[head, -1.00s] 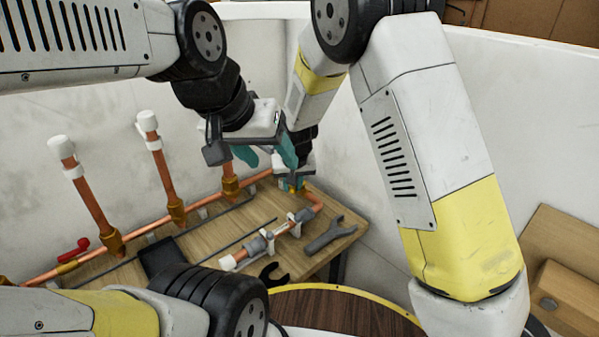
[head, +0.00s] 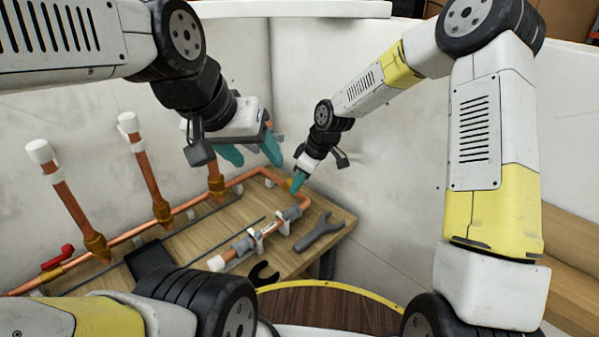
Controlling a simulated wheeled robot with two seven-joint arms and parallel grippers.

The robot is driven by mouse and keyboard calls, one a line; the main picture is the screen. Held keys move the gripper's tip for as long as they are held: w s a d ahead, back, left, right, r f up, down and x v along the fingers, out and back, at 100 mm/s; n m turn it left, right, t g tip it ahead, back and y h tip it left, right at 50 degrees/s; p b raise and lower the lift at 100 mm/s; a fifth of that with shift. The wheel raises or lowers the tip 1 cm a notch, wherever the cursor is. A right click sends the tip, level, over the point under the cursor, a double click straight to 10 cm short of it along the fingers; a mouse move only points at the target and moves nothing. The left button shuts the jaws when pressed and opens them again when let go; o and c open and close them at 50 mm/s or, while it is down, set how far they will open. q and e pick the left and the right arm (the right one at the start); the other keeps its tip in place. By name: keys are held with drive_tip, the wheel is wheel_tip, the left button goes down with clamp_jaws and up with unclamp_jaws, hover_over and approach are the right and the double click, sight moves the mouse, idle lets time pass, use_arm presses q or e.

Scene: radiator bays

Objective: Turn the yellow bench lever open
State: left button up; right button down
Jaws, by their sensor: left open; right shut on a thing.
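The yellow bench lever (head: 287,184) is a small yellow piece by the copper pipe at the back right of the wooden bench (head: 195,245). It is mostly hidden by the teal fingers of my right gripper (head: 297,184), which is shut on it. How far the lever is turned cannot be told. My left gripper (head: 251,155) is open and empty, its teal fingers apart above the back of the bench, left of my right gripper.
Upright copper pipes with white caps (head: 40,151) stand along the back left. A red lever (head: 57,258) is at far left. White walls (head: 390,180) enclose the right side.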

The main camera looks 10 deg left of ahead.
drive_tip(key=shift+w+d+n+g, duration=0.45)
drive_tip(key=shift+d+n, duration=0.05)
drive_tip(key=shift+n, duration=0.65)
drive_tip(key=shift+w+d+n+g, duration=0.4)
drive_tip(key=shift+d+n+g, duration=0.05)
drive_tip(key=shift+n, duration=0.7)
drive_tip(key=c, duration=1.3)
unclamp_jaws()
drive_tip(key=shift+o, duration=0.2)
drive_tip(key=shift+w+r, duration=0.1)
drive_tip(key=shift+r, duration=0.3)
wheel_tip(320, 180, up, 3)
drive_tip(key=shift+f, duration=0.15)
drive_tip(key=s+d+r, duration=0.1)
drive_tip(key=s+d, duration=0.1)
drive_tip(key=s, duration=1.4)
drive_tip(key=shift+r, duration=0.2)
drive_tip(key=shift+d, duration=0.1)
